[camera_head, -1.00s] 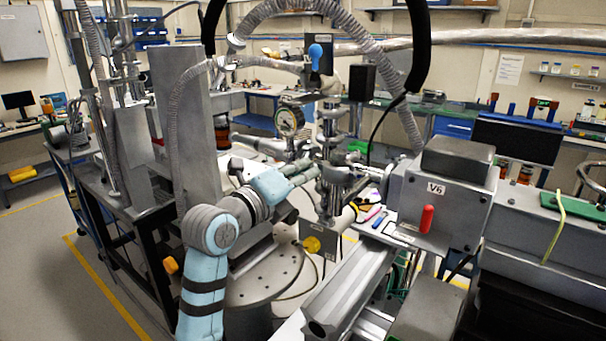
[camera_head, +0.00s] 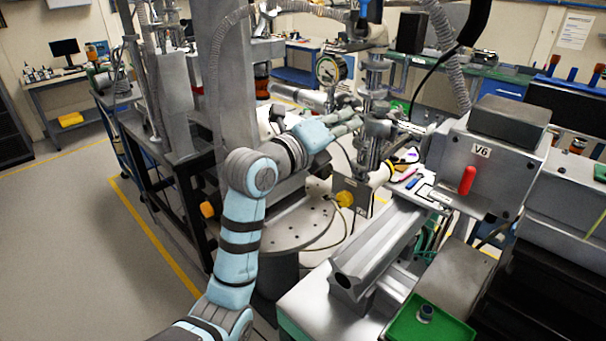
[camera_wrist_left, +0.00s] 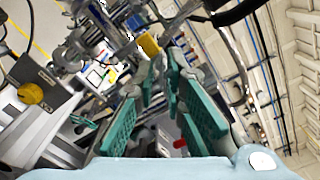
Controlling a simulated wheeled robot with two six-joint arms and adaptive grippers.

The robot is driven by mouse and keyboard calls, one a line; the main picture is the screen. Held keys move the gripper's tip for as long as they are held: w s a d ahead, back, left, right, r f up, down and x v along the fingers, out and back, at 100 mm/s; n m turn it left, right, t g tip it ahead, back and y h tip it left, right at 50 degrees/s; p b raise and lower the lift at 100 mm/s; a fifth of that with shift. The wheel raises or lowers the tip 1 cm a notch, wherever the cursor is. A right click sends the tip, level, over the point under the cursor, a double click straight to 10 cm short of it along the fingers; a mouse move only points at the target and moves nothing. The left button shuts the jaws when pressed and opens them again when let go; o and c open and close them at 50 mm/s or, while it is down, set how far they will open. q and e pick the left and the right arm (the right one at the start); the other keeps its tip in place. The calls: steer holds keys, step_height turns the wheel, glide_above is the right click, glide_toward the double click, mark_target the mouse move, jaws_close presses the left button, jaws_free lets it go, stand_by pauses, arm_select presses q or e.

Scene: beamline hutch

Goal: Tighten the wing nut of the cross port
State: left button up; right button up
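The cross port's upright metal column with its flanges and side stubs (camera_head: 370,148) stands in the middle of the head view. A wing nut is too small to make out on it. My left gripper (camera_head: 352,120) is at the left side of the column, fingers pointing right toward it; I cannot tell whether they touch. In the left wrist view its two green-padded fingers (camera_wrist_left: 158,88) stand apart with a gap between them, and nothing is clearly held. A yellow knob (camera_wrist_left: 150,43) shows beyond the fingertips. My right gripper is not in view.
A pressure gauge (camera_head: 331,69) stands behind my left gripper. A plate with a yellow knob (camera_head: 345,199) is below the column. A grey box marked V6 (camera_head: 482,152) with a red handle is to the right. A green tray (camera_head: 402,327) holding a small round part is at the front.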

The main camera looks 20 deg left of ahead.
arm_select(q)
steer(key=n+p, duration=0.1)
steer(key=n, duration=0.2)
steer(key=shift+r, duration=0.2)
steer(key=n+p, duration=0.1)
steer(key=n, duration=0.4)
steer(key=shift+n, duration=0.4)
steer(key=n+p, duration=0.1)
steer(key=n, duration=0.2)
steer(key=s+a+n, duration=0.5)
steer(key=s+n, duration=0.1)
steer(key=s, duration=0.8)
steer(key=w+a+f+n+g+y+b, duration=0.1)
steer(key=w+a+f+n+y, duration=0.2)
steer(key=f, duration=0.5)
steer(key=w+a+f+n+y, duration=0.1)
steer(key=w+a+f+n, duration=0.1)
steer(key=w+a+f, duration=0.35)
steer(key=s+a+f+n+g+y, duration=0.1)
steer(key=a+f+n, duration=0.1)
steer(key=f, duration=0.9)
steer(key=s+a+f+n+g+y+b, duration=0.1)
steer(key=a+f+g, duration=0.1)
steer(key=f, duration=0.9)
steer(key=shift+n+g+b, duration=0.3)
steer(key=shift+n, duration=0.1)
